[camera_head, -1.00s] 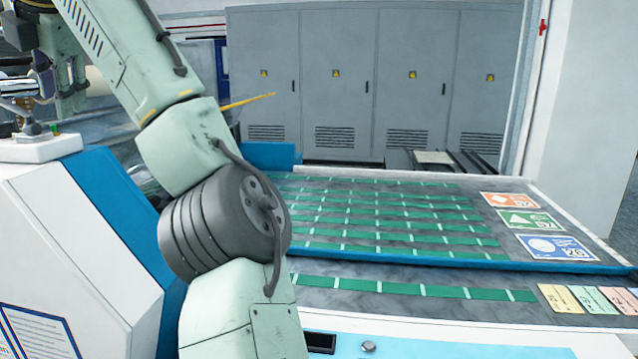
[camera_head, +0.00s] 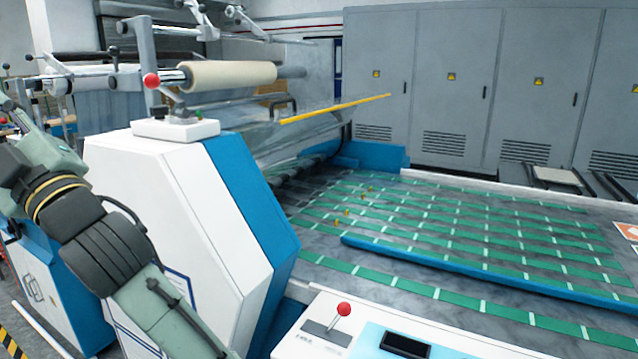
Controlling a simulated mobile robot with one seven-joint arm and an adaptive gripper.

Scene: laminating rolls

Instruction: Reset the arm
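My pale green arm with dark grey joints crosses the lower left of the head view, in front of a white and blue machine housing (camera_head: 190,230). The arm runs from the bottom edge up to the left edge of the picture. My gripper is outside the picture, so its state and anything in it are hidden.
A cream roll (camera_head: 232,75) sits on a shaft above the machine. A red-knobbed lever (camera_head: 343,310) stands on the white front panel. Grey cabinets (camera_head: 470,90) line the back.

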